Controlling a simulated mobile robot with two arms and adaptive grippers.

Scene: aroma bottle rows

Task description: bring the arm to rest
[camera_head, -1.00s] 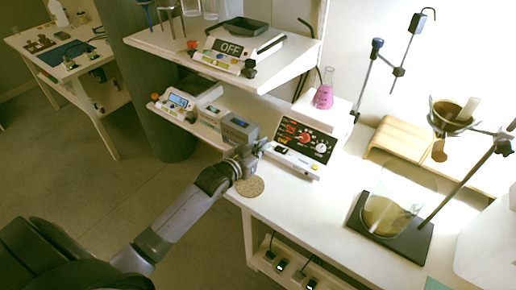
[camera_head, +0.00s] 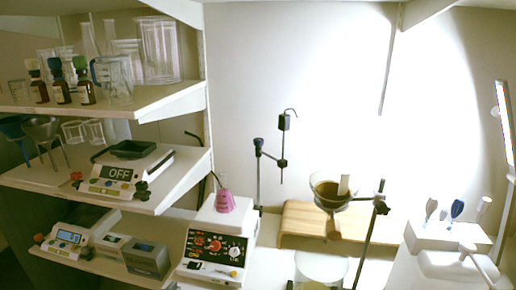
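Neither of my grippers nor any part of my arms shows in the head view. Three small brown bottles (camera_head: 61,92) with coloured tops stand in a row on the upper left shelf (camera_head: 150,102). A glass jug (camera_head: 114,82) with a blue handle stands right beside them. A pink flask (camera_head: 225,202) sits on the white hotplate unit (camera_head: 215,252) with red dials.
A scale reading OFF (camera_head: 122,172) is on the middle shelf. Small instruments, including one with a blue display (camera_head: 70,237), line the lower shelf. A funnel with brown liquid (camera_head: 328,190) hangs on a stand before a wooden stool (camera_head: 300,222).

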